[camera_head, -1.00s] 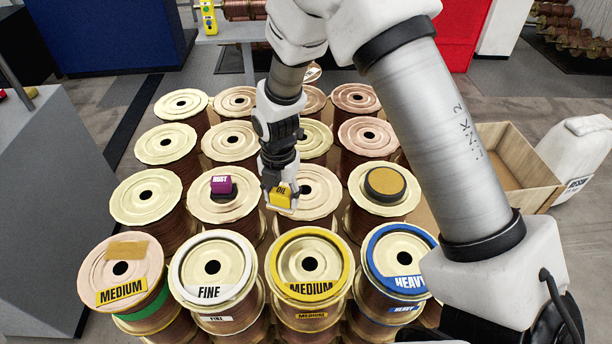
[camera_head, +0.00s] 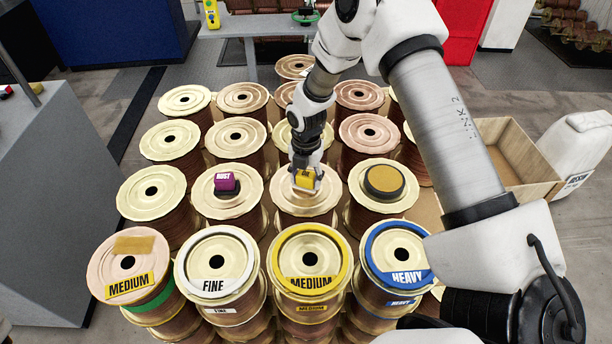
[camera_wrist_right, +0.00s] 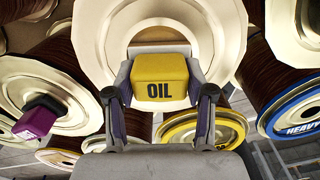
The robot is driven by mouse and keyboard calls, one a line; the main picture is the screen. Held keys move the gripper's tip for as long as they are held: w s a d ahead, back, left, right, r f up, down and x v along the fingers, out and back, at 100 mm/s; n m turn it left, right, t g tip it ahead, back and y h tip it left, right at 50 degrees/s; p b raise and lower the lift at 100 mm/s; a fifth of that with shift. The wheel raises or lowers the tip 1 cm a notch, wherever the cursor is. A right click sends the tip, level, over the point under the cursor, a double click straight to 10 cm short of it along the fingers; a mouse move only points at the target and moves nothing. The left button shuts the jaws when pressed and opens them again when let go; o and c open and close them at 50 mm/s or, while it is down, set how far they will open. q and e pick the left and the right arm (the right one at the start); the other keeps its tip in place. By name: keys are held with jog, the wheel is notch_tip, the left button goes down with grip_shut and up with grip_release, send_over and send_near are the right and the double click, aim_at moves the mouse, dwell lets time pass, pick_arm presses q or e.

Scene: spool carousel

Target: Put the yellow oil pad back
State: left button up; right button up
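The yellow oil pad (camera_head: 304,181) is a small yellow block marked OIL. My right gripper (camera_head: 305,176) is shut on it, with one finger on each side, over the cream top of a spool (camera_head: 285,200). I cannot tell whether the pad touches the spool. In the right wrist view the pad (camera_wrist_right: 160,80) sits between the fingertips, in front of a round spool flange (camera_wrist_right: 235,35). A purple RUST pad (camera_head: 226,182) sits on a dark base on the spool to the left. My left gripper is not in view.
A tan round pad in a dark ring (camera_head: 384,181) sits on the spool to the right. Front spools carry FINE (camera_head: 214,287), MEDIUM and HEAVY (camera_head: 408,278) labels. More spools stand close behind. A wooden box (camera_head: 505,155) and a white jug (camera_head: 580,145) stand at right.

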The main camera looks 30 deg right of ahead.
aim_at(306, 174)
jog(key=shift+o, duration=1.1)
jog(key=shift+r, duration=0.3)
notch_tip(306, 174, up, 12)
jog(key=b, duration=0.1)
jog(key=shift+b, duration=0.35)
jog(key=shift+f, duration=0.1)
